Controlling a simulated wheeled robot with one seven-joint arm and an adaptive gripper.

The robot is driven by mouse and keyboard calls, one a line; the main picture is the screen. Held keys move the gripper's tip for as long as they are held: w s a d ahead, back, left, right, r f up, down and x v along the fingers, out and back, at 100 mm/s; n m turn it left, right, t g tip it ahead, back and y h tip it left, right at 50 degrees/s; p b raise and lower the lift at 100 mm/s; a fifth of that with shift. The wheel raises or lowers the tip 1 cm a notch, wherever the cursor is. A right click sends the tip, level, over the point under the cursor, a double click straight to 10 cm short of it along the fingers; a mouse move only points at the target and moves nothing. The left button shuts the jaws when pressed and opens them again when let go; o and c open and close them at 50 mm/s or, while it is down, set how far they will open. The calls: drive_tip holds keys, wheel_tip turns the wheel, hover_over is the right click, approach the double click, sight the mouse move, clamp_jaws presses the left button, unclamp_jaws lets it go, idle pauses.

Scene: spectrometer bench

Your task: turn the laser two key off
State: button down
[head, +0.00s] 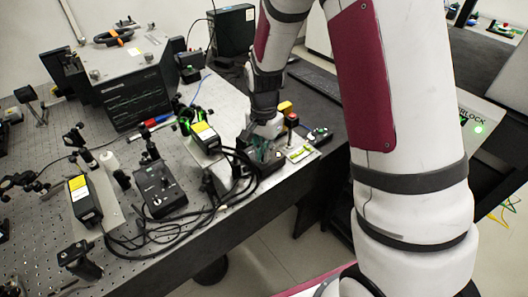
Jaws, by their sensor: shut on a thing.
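A black laser head with a yellow label (204,136) stands just left of my gripper. A second yellow-labelled laser head (83,199) is at the left, with a black control box (159,189) to its right.
Black cables (150,238) loop along the bench's front edge. A red-topped post (291,121) and a green circuit board (319,134) sit close right of my gripper. A large dark-fronted instrument (132,98) stands behind. Small optic mounts crowd the left.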

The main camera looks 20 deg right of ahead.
drive_tip(key=n, duration=1.1)
drive_tip(key=shift+p, duration=0.3)
drive_tip(key=shift+n, duration=1.8)
drive_tip(key=shift+w, duration=0.1)
drive_tip(key=c, duration=1.8)
unclamp_jaws()
drive_tip(key=shift+r, duration=0.1)
wheel_tip(320, 180, up, 12)
drive_tip(key=shift+f, duration=0.1)
